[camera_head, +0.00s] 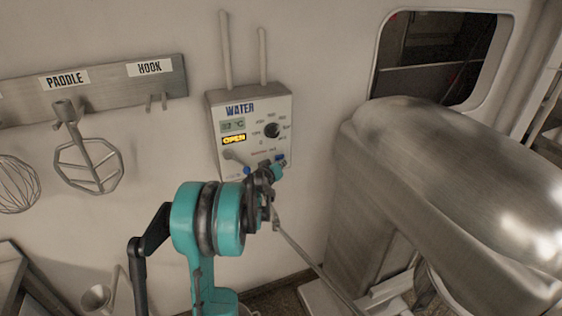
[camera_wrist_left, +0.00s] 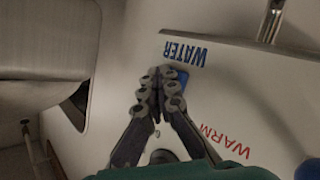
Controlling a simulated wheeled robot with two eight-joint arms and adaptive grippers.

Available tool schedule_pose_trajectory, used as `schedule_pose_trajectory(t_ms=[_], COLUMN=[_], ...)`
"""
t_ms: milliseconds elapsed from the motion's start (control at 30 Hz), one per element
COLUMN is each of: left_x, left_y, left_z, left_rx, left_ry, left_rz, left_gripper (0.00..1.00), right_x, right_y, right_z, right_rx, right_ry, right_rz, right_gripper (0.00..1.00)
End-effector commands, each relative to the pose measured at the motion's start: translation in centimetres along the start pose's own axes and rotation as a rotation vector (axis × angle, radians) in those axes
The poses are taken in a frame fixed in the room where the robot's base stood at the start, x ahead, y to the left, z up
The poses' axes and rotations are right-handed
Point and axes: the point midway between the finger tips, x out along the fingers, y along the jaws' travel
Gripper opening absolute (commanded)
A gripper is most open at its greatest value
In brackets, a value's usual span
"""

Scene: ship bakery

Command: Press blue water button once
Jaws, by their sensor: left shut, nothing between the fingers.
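The water panel (camera_head: 226,112) is a pale box on the wall, with a "WATER" heading, a temperature display, a lit yellow "OPEN" display (camera_head: 234,140) and a black dial (camera_head: 272,130). My left gripper (camera_head: 272,168) is at the panel's lower right edge, shut and empty. In the left wrist view, the closed fingertips (camera_wrist_left: 160,85) are over the blue button (camera_wrist_left: 181,75), which lies beside a blue "WATER" label (camera_wrist_left: 185,53). The fingers cover part of the button. I cannot tell whether they touch it. My right gripper is not in view.
A red "WARM" label (camera_wrist_left: 226,140) is near the fingers. A large metal mixer (camera_head: 450,180) stands close on the right. A rack with a whisk (camera_head: 18,185) and a paddle (camera_head: 88,165) hangs on the left wall. Two pipes rise above the panel.

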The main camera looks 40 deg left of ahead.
Motion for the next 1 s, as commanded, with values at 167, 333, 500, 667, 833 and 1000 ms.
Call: schedule_pose_trajectory(t_ms=[167,333,500,667,833,1000], left_x=[0.1,0.0,-0.3,-1.0,-1.3,-1.3], left_y=[-0.1,-0.1,0.2,0.6,0.8,0.8], left_z=[-0.1,-0.1,0.2,0.7,0.9,0.9], left_rx=[0.0,0.0,0.001,0.001,0.0,0.0], left_ry=[0.001,0.002,0.002,0.002,0.002,0.001], left_rz=[-0.001,-0.001,-0.001,-0.001,-0.001,-0.001], left_gripper=[0.0,0.0,0.0,0.0,0.0,0.0], right_x=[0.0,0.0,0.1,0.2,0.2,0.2], right_y=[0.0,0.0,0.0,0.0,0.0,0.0], right_z=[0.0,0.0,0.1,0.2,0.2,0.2], right_rx=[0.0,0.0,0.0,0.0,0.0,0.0], right_ry=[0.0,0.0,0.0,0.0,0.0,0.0], right_rz=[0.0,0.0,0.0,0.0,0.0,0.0], right_gripper=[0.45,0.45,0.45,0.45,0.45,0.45])
